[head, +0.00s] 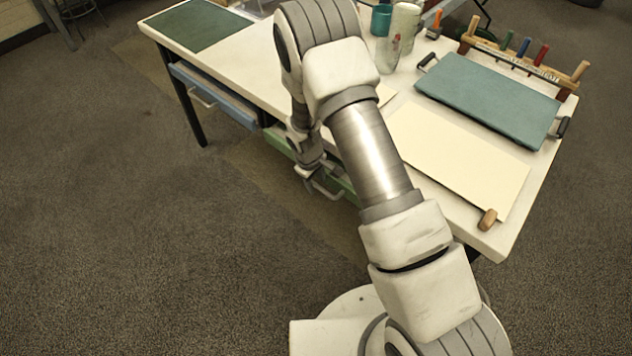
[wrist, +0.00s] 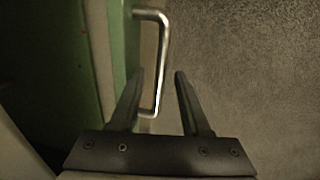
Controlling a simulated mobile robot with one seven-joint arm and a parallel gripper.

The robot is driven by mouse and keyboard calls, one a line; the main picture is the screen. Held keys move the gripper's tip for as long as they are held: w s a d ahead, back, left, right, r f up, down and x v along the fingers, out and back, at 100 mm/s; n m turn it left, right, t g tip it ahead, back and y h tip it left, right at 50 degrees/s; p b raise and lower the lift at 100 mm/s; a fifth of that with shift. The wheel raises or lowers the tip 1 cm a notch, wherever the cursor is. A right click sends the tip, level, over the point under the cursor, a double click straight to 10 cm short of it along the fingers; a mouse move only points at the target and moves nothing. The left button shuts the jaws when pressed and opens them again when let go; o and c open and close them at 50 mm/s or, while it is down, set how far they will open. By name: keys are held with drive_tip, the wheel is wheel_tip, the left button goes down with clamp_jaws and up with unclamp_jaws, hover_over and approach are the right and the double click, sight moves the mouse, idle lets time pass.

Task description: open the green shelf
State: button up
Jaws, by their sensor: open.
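The green shelf is a green drawer (head: 278,142) under the white table, largely hidden behind my arm in the head view. Its green front (wrist: 119,50) runs down the left of the wrist view. A silver bar handle (wrist: 163,50) stands out from that front; part of it also shows in the head view (head: 327,191). My gripper (wrist: 159,74) is open at the handle. The bar lies between the two fingers in the picture, with the left finger on the drawer side. Contact is not clear. I cannot tell whether the drawer is slightly out.
A blue drawer (head: 215,98) with its own handle is to the left under the table (head: 262,82). On top are a teal tray (head: 487,97), a cream sheet (head: 455,155), cups and a tool rack. The floor in front is clear.

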clamp_jaws()
idle(1.4)
